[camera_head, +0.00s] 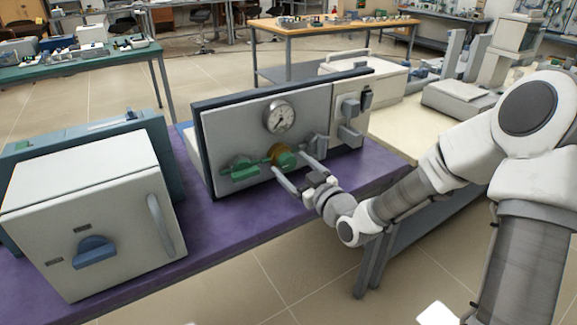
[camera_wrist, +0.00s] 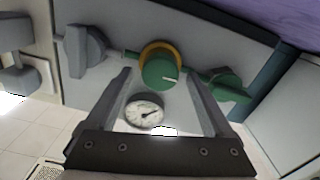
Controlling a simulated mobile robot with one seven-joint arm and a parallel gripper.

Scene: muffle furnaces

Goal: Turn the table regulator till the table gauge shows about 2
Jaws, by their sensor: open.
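The table regulator (camera_head: 283,158) is a round green knob with a brass-yellow collar on the front of a grey panel. In the wrist view the regulator (camera_wrist: 160,72) shows a short white mark on its face. The table gauge (camera_head: 279,117) is a round white dial above it. The gauge also shows in the wrist view (camera_wrist: 144,110), upside down; its dark needle is visible, but the numbers are too small to read. My gripper (camera_head: 290,164) is open in front of the regulator. In the wrist view its fingers (camera_wrist: 159,76) lie on either side of the knob, with gaps showing.
A green valve handle (camera_head: 240,169) sits left of the regulator, and a grey handle (camera_head: 317,145) close on its right. A white furnace (camera_head: 85,220) with a blue knob stands at the left. The purple tabletop (camera_head: 235,215) is clear before the panel.

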